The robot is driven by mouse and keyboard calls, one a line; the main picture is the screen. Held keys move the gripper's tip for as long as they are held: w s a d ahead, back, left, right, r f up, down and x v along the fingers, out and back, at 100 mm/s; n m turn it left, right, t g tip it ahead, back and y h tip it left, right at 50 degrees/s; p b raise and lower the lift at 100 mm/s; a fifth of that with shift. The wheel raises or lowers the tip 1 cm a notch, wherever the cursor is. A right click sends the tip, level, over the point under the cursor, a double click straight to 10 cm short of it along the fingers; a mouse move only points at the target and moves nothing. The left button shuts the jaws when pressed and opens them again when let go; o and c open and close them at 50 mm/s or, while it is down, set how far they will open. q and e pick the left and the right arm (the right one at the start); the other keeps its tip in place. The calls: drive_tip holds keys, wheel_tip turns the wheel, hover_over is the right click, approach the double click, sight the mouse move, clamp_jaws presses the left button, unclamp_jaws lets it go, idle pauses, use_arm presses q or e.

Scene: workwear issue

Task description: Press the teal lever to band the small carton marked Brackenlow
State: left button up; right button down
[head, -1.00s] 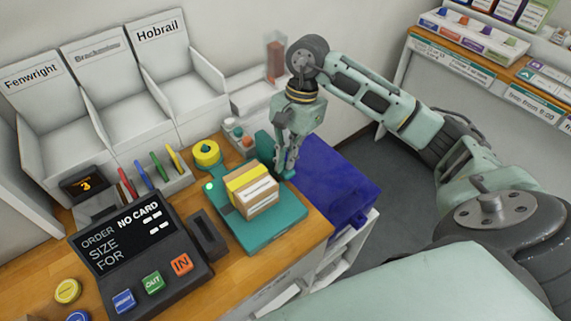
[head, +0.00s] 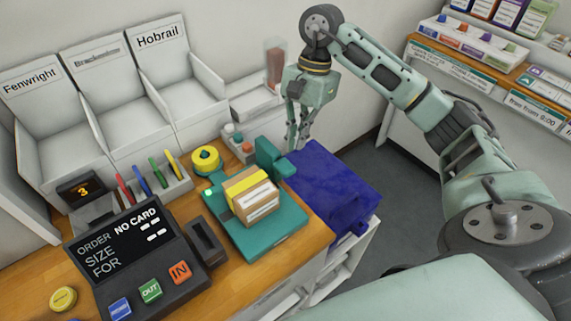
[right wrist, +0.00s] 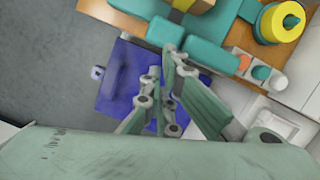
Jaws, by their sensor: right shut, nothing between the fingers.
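A small tan carton (head: 256,203) with a yellow band around it sits on the teal banding machine (head: 268,239). Its white label is too small to read. The teal lever (head: 272,157) is at the machine's back right; I cannot tell whether it is up or down. My right gripper (head: 299,146) is shut and empty, to the right of the lever and apart from it, over the blue bin's back edge. In the right wrist view its fingers (right wrist: 163,62) point towards the machine's teal parts (right wrist: 190,48). My left gripper is not in view.
A blue bin (head: 335,185) stands right of the counter. A dark order panel (head: 125,240) reading "NO CARD" is at the left. Pens (head: 150,178) and a yellow roll (head: 205,159) lie behind. White bays at the back include Fenwright (head: 45,125) and Hobrail (head: 175,80).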

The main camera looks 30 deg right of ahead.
drive_tip(key=v, duration=0.7)
drive_tip(key=shift+d+r, duration=0.15)
drive_tip(key=shift+r, duration=0.2)
drive_tip(key=shift+f, duration=0.1)
idle(0.5)
